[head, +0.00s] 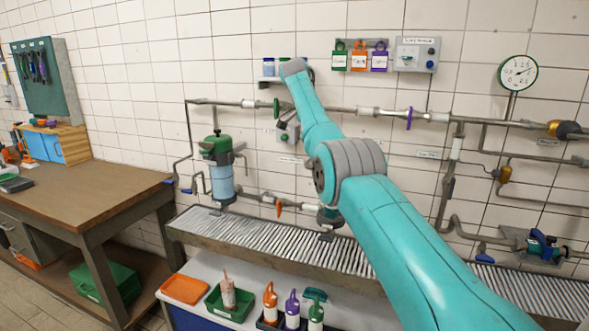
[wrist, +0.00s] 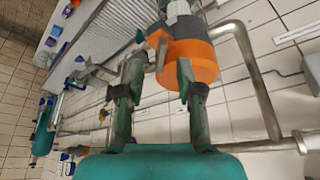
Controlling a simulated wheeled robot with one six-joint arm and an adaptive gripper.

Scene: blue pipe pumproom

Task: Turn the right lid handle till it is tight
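In the wrist view an orange-banded housing with a grey-green end (wrist: 190,55) fills the upper middle, tilted by the camera's roll. A thin orange-brown bar (wrist: 161,53) stands out at its left side; it may be the lid handle, but I cannot be sure. My gripper (wrist: 160,72) is open, its two fingers apart near the housing, with the bar between their tips. I cannot tell whether a finger touches it. In the head view my arm hides the gripper and most of the right housing. The left housing (head: 220,170) has a green lid and blue bowl.
Pipes run along the tiled wall, with a gauge (head: 518,73) at the right. A grated channel (head: 270,243) lies below the housings. A wooden workbench (head: 80,195) stands left. A cart (head: 205,268) in front holds an orange tray (head: 184,289), a green tray and several bottles.

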